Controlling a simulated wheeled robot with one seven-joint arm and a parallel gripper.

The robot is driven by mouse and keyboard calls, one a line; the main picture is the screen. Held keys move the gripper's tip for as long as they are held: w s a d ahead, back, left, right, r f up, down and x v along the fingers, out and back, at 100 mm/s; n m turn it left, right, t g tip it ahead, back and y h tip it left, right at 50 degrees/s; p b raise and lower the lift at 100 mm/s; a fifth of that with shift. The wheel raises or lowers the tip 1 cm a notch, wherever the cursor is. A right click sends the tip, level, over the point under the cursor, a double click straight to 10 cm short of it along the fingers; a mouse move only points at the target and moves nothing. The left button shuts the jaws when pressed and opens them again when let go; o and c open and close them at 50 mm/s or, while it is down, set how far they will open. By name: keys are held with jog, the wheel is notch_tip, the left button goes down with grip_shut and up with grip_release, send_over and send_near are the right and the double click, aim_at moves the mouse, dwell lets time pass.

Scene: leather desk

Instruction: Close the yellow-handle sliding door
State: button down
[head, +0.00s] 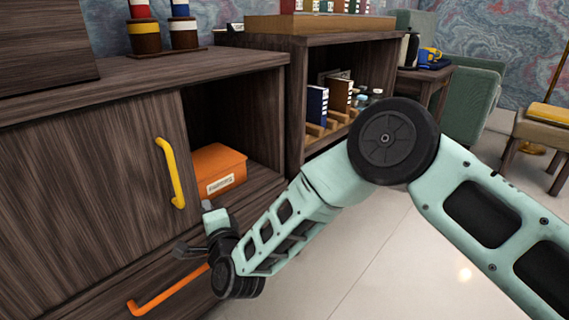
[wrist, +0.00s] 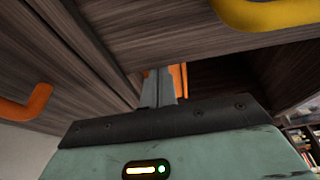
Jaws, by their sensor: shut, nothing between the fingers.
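The sliding door (head: 88,190) is a dark wood panel with a vertical yellow handle (head: 170,172) near its right edge. It stands open, with a gap to its right showing the cabinet interior and an orange box (head: 219,170). My gripper (head: 184,249) is below and slightly right of the yellow handle, in front of the cabinet's lower edge, apart from the handle. In the wrist view its fingers (wrist: 158,86) are together and empty, and the yellow handle (wrist: 266,14) shows at the top right, clear of them.
An orange drawer handle (head: 166,291) lies below the door, close to my gripper, and also shows in the wrist view (wrist: 28,106). An open shelf with books (head: 317,104) stands to the right. Tiled floor (head: 375,245) is open in front.

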aim_at(160, 231)
jog(key=s+a, duration=0.2)
jog(key=s, duration=0.1)
jog(key=s+a, duration=0.5)
jog(key=s, duration=0.1)
jog(key=shift+s+a+p, duration=0.15)
jog(key=shift+p, duration=0.15)
